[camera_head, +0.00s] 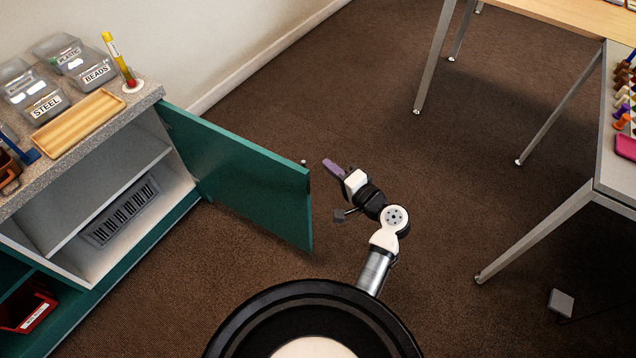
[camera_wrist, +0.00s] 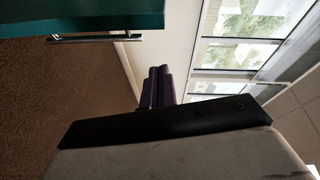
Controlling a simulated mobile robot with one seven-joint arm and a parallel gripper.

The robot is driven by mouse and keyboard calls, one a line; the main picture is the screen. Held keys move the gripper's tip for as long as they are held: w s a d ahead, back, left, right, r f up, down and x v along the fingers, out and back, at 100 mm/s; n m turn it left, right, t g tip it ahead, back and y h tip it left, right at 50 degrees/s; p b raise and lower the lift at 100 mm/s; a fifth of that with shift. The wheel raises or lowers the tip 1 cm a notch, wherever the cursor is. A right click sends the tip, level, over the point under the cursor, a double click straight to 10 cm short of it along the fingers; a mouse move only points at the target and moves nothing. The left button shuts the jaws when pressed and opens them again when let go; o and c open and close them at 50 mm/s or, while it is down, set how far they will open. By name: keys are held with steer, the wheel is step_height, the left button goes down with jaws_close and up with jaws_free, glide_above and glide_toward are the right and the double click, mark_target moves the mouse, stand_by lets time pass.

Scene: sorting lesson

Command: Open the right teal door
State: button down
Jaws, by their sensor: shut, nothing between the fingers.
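The right teal door (camera_head: 245,176) stands wide open, swung out from the cabinet at the left in the head view. Its edge and a metal bar handle (camera_wrist: 95,37) show at the upper left in the wrist view. My gripper (camera_head: 332,168) is just right of the door's free edge, apart from it. Its purple fingers (camera_wrist: 158,87) are shut and empty.
The counter holds labelled bins (camera_head: 42,104), a wooden tray (camera_head: 78,121) and a yellow tube (camera_head: 118,60). A red bin (camera_head: 30,312) sits in the lower left compartment. Tables with metal legs (camera_head: 535,232) stand at right. Brown carpet between is clear.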

steer(key=s+d+f+m, duration=0.2)
steer(key=s+d+f, duration=0.2)
steer(key=s, duration=0.2)
steer(key=w+a+p, duration=0.2)
steer(key=w+a, duration=0.3)
steer(key=a, duration=0.2)
steer(key=shift+a+t+p, duration=0.3)
steer(key=shift+a+p, duration=0.1)
steer(key=shift+s, duration=0.1)
